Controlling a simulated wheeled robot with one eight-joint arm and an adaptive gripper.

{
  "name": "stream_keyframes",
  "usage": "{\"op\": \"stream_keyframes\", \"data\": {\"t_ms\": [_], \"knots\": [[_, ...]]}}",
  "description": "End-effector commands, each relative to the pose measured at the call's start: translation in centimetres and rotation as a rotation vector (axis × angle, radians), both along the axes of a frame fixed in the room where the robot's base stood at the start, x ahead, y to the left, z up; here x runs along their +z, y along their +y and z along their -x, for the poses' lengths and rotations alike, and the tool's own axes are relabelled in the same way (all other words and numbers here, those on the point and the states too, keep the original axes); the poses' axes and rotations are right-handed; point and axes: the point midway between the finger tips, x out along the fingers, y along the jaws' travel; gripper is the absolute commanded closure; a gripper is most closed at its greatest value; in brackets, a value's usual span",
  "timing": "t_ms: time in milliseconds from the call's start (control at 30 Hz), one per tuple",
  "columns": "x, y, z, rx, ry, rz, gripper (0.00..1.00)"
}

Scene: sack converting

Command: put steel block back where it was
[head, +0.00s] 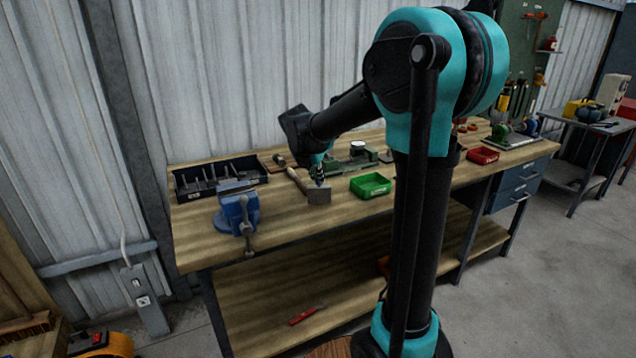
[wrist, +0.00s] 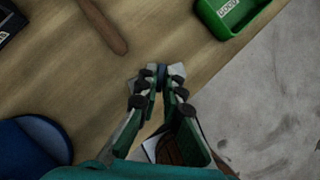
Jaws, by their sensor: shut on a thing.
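My gripper (head: 319,176) is over the front part of the workbench, pointing down. It is shut on the steel block (head: 318,195), a plain grey block just below the fingertips in the head view. In the wrist view my gripper (wrist: 160,78) has its fingertips close together, and they hide much of the block. I cannot tell whether the block touches the bench top (head: 280,222). A wooden handle (head: 297,180) lies just left of the block; its rounded end also shows in the wrist view (wrist: 108,28), apart from the fingers.
A blue vise (head: 238,210) stands left at the bench's front edge, with a black tray (head: 200,190) behind it. A green bin (head: 370,185) is to the right, a red bin (head: 482,156) farther right. Green equipment (head: 352,163) stands behind. Bare wood lies between vise and block.

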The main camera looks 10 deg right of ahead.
Motion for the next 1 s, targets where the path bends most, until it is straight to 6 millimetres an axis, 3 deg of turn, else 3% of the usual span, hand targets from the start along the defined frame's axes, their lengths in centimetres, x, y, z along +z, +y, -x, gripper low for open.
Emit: {"op": "stream_keyframes", "data": {"t_ms": [133,533,567,700,1000], "knots": [[-1.6,0.0,0.0,0.0,-0.001,0.001,1.0],[-2.0,0.0,0.0,0.0,0.0,0.0,1.0],[-2.0,0.0,0.0,0.0,0.0,0.0,0.9],[-2.0,0.0,0.0,0.0,0.0,0.0,0.72],[-1.9,0.0,0.0,0.0,0.0,0.0,0.72]]}}
